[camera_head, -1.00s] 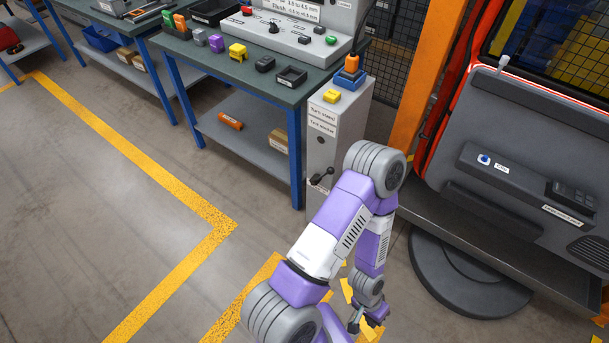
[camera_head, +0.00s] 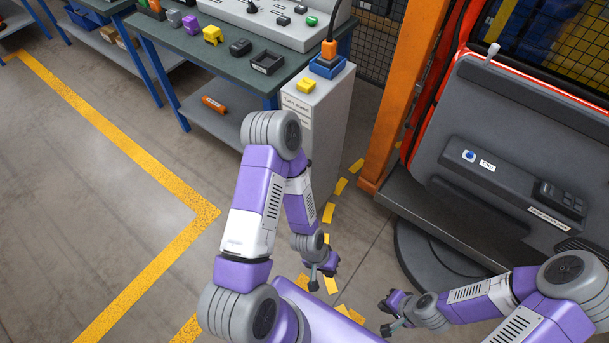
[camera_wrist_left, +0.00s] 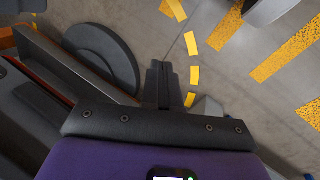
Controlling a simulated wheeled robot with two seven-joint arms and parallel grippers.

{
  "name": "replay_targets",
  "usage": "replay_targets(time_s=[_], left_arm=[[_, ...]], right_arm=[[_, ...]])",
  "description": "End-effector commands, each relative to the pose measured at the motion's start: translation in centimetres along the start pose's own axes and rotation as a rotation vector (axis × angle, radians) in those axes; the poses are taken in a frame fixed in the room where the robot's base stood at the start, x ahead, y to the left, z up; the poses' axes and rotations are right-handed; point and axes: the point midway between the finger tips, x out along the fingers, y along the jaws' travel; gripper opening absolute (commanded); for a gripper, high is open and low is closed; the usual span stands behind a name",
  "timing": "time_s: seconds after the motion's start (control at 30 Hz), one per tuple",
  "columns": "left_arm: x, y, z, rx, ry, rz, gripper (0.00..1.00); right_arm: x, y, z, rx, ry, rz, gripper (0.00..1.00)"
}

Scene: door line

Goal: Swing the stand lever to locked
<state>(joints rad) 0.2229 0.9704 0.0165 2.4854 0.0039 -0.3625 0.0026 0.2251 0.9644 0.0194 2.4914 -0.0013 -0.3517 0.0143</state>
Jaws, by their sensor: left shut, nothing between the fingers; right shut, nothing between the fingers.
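My left gripper (camera_head: 322,277) is shut and empty, low in front of the stand over the floor. Its closed fingers also show in the left wrist view (camera_wrist_left: 159,72), pointing over bare floor. My right gripper (camera_head: 387,315) is shut and empty, low at the right, apart from the stand.
A workbench (camera_head: 185,60) with coloured blocks and a control box stands left of the stand. An orange post (camera_head: 405,100) and a car door (camera_head: 520,150) on a platform stand at right. A round dark base (camera_wrist_left: 103,55) lies on the floor. Open floor is at left.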

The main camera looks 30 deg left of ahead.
Motion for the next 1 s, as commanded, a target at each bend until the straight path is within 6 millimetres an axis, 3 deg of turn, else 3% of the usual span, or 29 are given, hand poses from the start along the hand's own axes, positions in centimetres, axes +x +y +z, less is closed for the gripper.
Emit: replay_targets(time_s=[0.17, 0.33, 0.43, 0.53, 0.63, 0.8, 1.0], left_arm=[[4.1, -3.4, -4.7, 0.108, 0.164, -0.109, 0.00], [8.7, -11.4, -13.0, 0.419, 0.447, -0.470, 0.00], [9.2, -15.8, -17.4, 0.666, 0.579, -0.781, 0.00], [8.3, -18.4, -20.6, 0.921, 0.666, -1.123, 0.00], [6.9, -18.9, -22.4, 1.136, 0.712, -1.459, 0.00], [5.0, -17.1, -22.9, 1.347, 0.737, -1.908, 0.00], [4.1, -15.7, -22.5, 1.410, 0.735, -2.134, 0.00]], right_arm=[[1.0, 0.3, -0.1, 0.000, 0.001, 0.000, 0.00], [2.6, 0.9, -0.2, 0.000, 0.001, 0.000, 0.00], [3.5, 1.3, -0.2, 0.000, 0.001, 0.000, 0.00], [4.4, 1.6, -0.2, -0.001, 0.001, 0.000, 0.00], [5.2, 1.9, -0.3, -0.001, 0.001, 0.000, 0.00], [6.0, 2.2, -0.3, -0.001, 0.001, 0.000, 0.00], [6.2, 2.3, -0.3, -0.001, 0.001, 0.000, 0.00]])
